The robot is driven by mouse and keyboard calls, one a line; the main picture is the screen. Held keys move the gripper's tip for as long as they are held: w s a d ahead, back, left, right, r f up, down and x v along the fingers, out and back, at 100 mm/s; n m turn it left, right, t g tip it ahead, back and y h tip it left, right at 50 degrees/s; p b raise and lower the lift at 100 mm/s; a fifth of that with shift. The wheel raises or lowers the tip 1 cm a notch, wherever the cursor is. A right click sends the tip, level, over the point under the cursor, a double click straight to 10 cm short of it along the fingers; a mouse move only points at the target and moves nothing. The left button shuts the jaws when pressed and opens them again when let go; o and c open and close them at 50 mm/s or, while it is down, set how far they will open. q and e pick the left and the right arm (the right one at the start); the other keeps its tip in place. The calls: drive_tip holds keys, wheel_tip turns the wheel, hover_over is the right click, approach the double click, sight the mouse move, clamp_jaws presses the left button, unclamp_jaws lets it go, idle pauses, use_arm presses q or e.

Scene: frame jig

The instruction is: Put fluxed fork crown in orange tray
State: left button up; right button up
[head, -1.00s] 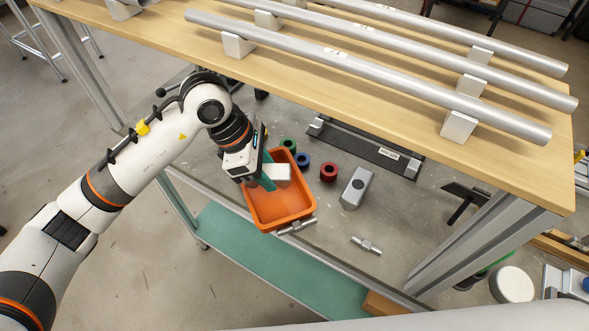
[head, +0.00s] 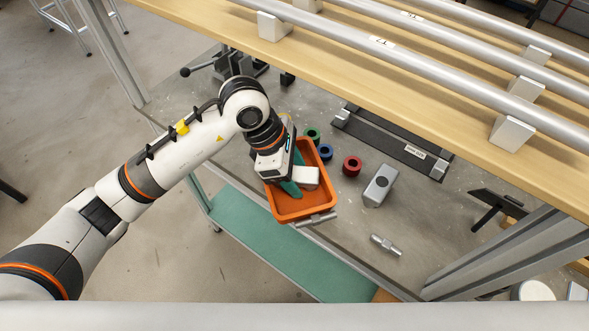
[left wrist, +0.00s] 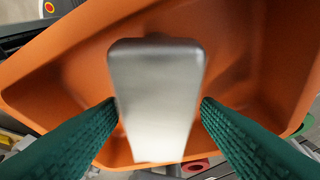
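A silver-grey block, which I take for the fork crown (head: 309,177), is at the orange tray (head: 289,213), over or inside its hollow. My left gripper (head: 293,187) points down into the tray with its green fingers beside the block. In the left wrist view the block (left wrist: 157,85) fills the gap between the two green fingers (left wrist: 158,108), which meet its sides, with the orange tray (left wrist: 60,75) behind it. I cannot tell whether the block touches the tray floor. Flux on it cannot be made out. My right gripper is not in view.
Green (head: 312,135), blue (head: 326,152) and red (head: 352,165) rings lie right of the tray. A wooden shelf (head: 450,125) with long tubes overhangs behind.

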use_arm(q)
drive_tip(key=shift+r, duration=0.1)
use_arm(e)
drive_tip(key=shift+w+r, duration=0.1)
use_arm(q)
drive_tip(key=v, duration=0.4)
drive_tip(key=shift+w+a+r+b, duration=0.15)
drive_tip(key=shift+a+r+b, duration=0.05)
drive_tip(key=shift+r+b, duration=0.2)
drive_tip(key=a+b, duration=0.2)
drive_tip(key=a, duration=1)
drive_tip(key=shift+w+b, duration=0.4)
drive_tip(key=shift+w, duration=0.05)
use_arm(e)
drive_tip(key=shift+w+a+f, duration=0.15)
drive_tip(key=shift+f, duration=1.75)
